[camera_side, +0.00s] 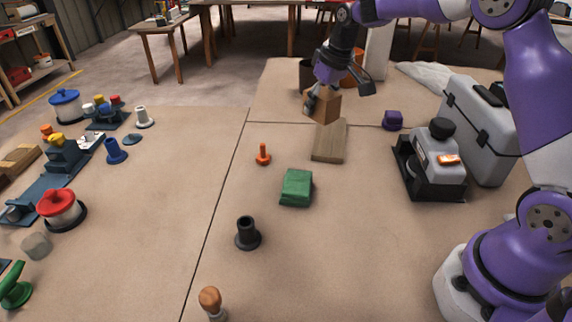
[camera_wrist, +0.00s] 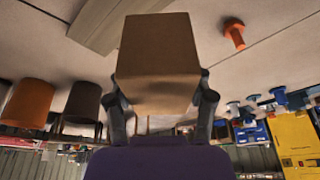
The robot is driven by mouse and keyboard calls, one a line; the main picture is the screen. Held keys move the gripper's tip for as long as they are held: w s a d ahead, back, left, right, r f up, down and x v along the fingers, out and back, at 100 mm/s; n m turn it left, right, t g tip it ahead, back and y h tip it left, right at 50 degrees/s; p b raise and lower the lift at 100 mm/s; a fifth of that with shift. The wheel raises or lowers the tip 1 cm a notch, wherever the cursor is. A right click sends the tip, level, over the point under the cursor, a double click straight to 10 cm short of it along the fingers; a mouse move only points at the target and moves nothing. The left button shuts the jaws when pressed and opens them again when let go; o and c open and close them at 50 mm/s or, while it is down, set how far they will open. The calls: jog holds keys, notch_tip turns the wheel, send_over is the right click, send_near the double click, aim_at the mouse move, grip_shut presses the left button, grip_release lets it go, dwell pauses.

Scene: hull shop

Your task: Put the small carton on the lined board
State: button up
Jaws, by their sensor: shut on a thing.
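The small carton (camera_side: 322,105) is a brown box, held in my gripper (camera_side: 322,92) above the far end of the lined board. It also fills the middle of the wrist view (camera_wrist: 158,55), with a finger of my gripper (camera_wrist: 158,100) on each side of it. The lined board (camera_side: 329,143) is a flat, pale wooden strip lying on the table. In the wrist view the board (camera_wrist: 100,22) shows behind the carton at the upper left. The carton looks clear of the board, but the exact gap is hard to tell.
An orange peg (camera_side: 263,155) stands left of the board, and a green block (camera_side: 296,188) lies in front of it. Pots (camera_side: 307,75) stand behind the carton.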

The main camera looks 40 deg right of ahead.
jog(key=d+f, duration=0.1)
jog(key=d, duration=0.1)
jog(key=w+d+f, duration=0.1)
jog(key=d, duration=0.1)
jog(key=d+f, duration=0.1)
jog(key=d, duration=0.1)
jog(key=shift+w+f, duration=0.25)
jog(key=shift+f, duration=2.1)
jog(key=shift+f, duration=0.1)
jog(key=o, duration=1.2)
